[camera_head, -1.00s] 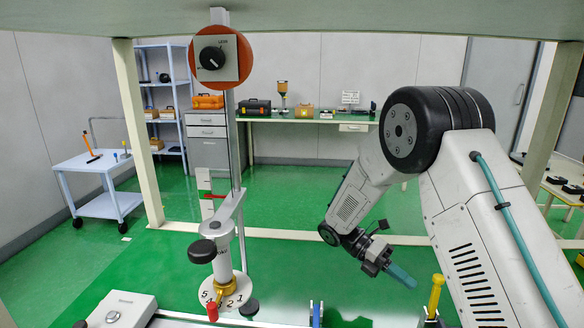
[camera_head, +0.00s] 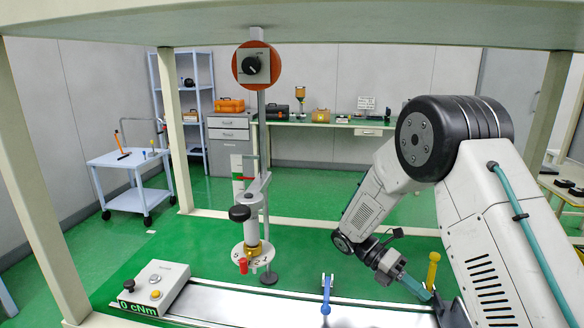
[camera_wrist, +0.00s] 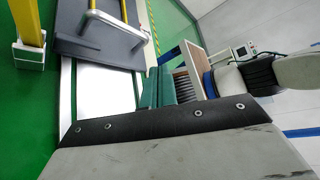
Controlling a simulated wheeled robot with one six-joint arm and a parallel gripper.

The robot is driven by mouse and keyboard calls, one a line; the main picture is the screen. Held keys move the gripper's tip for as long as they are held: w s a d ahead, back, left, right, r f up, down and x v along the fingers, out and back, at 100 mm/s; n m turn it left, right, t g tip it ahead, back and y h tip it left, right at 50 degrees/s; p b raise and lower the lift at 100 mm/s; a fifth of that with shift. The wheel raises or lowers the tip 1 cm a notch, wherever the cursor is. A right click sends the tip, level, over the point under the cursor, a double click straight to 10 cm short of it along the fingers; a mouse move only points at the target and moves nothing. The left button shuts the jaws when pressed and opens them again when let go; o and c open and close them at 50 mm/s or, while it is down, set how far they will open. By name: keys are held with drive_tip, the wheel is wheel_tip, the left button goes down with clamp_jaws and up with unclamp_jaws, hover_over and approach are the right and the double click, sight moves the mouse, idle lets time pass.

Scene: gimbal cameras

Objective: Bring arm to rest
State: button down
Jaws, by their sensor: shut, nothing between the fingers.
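My gripper (camera_head: 424,291) is at the lower right in the head view, at the end of my white and black arm. Its teal fingers are shut and empty. They point down and right, close to the bench's front rail (camera_head: 370,315) and the yellow-handled tool (camera_head: 433,268); I cannot tell whether they touch anything. In the wrist view, the teal fingers (camera_wrist: 171,88) show side by side in front of a pale strip, with a dark panel of my wrist below them.
A metal post with an orange disc and knob (camera_head: 256,65) stands at center. A control box (camera_head: 155,287) and a blue tool (camera_head: 326,293) are at the front. A white cart (camera_head: 128,175) stands at left; a back bench (camera_head: 320,123) holds cases. Green floor between is open.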

drive_tip(key=s+a+r+m+t+y, duration=0.1)
drive_tip(key=s+r+m+t+y, duration=0.4)
drive_tip(key=s+r+m, duration=0.4)
drive_tip(key=s+a+r+m+t+y, duration=0.1)
drive_tip(key=s+r+m+t+y, duration=0.4)
drive_tip(key=s+r+m, duration=0.5)
drive_tip(key=s+m+t, duration=0.1)
drive_tip(key=s+m, duration=0.1)
drive_tip(key=s, duration=0.5)
drive_tip(key=shift+a+m, duration=0.3)
